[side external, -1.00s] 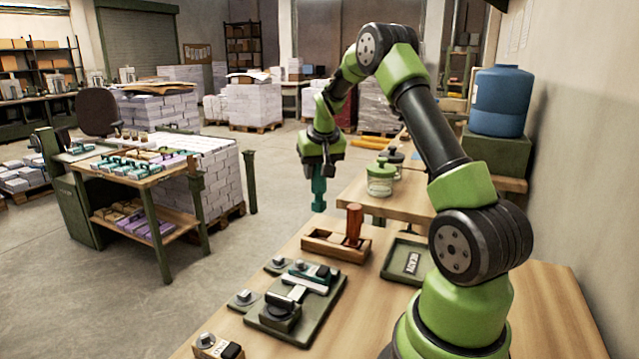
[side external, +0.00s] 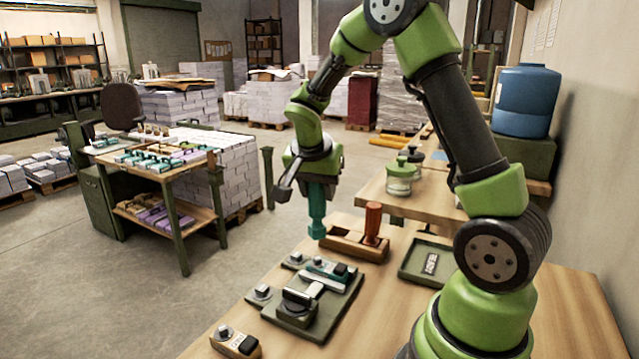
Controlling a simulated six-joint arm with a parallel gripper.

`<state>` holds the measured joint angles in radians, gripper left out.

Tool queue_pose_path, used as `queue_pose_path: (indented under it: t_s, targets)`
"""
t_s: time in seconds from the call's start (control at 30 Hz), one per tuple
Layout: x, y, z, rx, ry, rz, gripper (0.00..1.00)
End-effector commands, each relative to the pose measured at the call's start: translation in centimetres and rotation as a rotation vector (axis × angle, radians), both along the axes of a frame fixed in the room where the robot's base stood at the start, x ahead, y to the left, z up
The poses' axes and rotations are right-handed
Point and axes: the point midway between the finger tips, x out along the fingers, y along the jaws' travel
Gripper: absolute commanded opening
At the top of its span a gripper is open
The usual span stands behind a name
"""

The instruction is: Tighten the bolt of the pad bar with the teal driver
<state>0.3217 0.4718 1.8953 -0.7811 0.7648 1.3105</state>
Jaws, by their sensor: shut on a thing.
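My gripper (side external: 315,180) is shut on the teal driver (side external: 316,212), which hangs upright with its lower end down. In the picture that end is by the left end of the wooden rack (side external: 343,248), above and behind the fixture; the exact gap cannot be told. The fixture is a dark green plate (side external: 345,312) on the bench. On it are a pale bar (side external: 323,283), a teal block with a black part (side external: 328,267), and a dark round piece (side external: 297,304). Which part is the pad bar's bolt is too small to tell.
A red-brown driver (side external: 373,222) stands in the rack. A green tray with a "READY" block (side external: 431,263) lies to the right. Small knobbed blocks (side external: 261,293) sit left of the plate, another (side external: 235,340) at the front. A glass jar (side external: 399,178) stands behind.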

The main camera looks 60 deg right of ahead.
Motion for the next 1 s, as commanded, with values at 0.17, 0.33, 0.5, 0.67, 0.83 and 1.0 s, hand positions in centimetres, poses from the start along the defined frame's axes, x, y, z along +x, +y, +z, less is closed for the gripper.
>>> queue_pose_path:
  t_s: [0.17,0.33,0.5,0.67,0.83,1.0]
  targets:
    - [0.0,0.0,-0.9,0.001,0.001,0.001,0.13]
    - [0.0,0.0,-1.8,0.001,0.001,0.001,0.13]
    - [0.0,0.0,-2.6,0.001,0.001,0.001,0.13]
    - [0.0,0.0,-3.4,0.003,0.002,0.001,0.13]
    - [0.0,0.0,-4.3,0.002,0.001,0.001,0.13]
    - [0.0,0.0,-5.1,0.002,0.001,0.001,0.13]
